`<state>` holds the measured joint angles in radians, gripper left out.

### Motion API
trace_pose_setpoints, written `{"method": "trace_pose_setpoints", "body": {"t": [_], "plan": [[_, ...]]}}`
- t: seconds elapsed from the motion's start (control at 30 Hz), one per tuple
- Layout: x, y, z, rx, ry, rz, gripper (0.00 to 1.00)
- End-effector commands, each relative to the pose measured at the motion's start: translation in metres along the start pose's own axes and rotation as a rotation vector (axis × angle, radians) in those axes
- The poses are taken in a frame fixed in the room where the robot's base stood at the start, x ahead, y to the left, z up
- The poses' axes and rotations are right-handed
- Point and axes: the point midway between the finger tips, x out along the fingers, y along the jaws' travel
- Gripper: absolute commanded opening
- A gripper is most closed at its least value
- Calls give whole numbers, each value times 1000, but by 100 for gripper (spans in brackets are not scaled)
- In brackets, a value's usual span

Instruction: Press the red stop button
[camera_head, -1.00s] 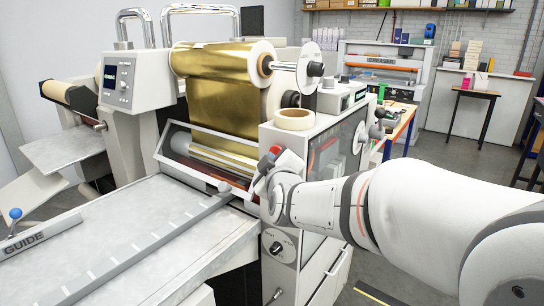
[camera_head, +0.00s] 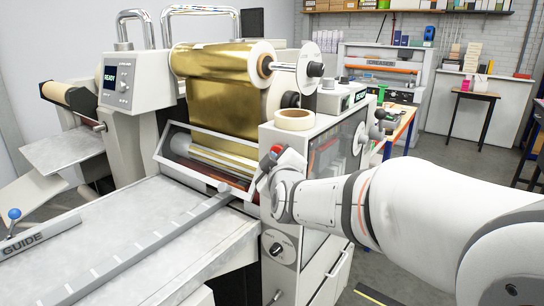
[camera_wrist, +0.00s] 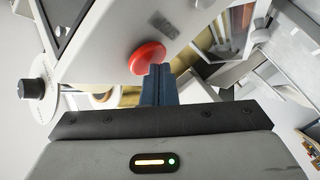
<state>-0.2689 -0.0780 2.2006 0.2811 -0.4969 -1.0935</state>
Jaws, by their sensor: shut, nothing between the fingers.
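The red stop button (camera_wrist: 147,57) is a round red mushroom head on the grey machine's panel, in the upper middle of the wrist view. My gripper (camera_wrist: 157,72) is shut and empty, its dark fingertips right at the button's near edge. I cannot tell whether they touch it. In the head view a small red spot of the button (camera_head: 276,149) shows beside my wrist, and my gripper (camera_head: 265,178) is mostly hidden behind the wrist at the machine's front corner.
The foil machine's cabinet (camera_head: 300,212) stands right beside my arm, with a roll of tape (camera_head: 295,119) on top. A gold foil roll (camera_head: 222,92) hangs behind. A grey feed table (camera_head: 125,235) with a guide bar lies to the left. Open floor is at the right.

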Motion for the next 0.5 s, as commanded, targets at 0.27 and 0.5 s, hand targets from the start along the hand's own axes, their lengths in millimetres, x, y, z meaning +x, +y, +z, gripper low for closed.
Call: {"method": "trace_pose_setpoints", "body": {"t": [0.27, 0.5], "plan": [[-1, 0, 0, 0, -1, 0, 0], [-8, -6, -6, 1, 0, -2, 0]]}}
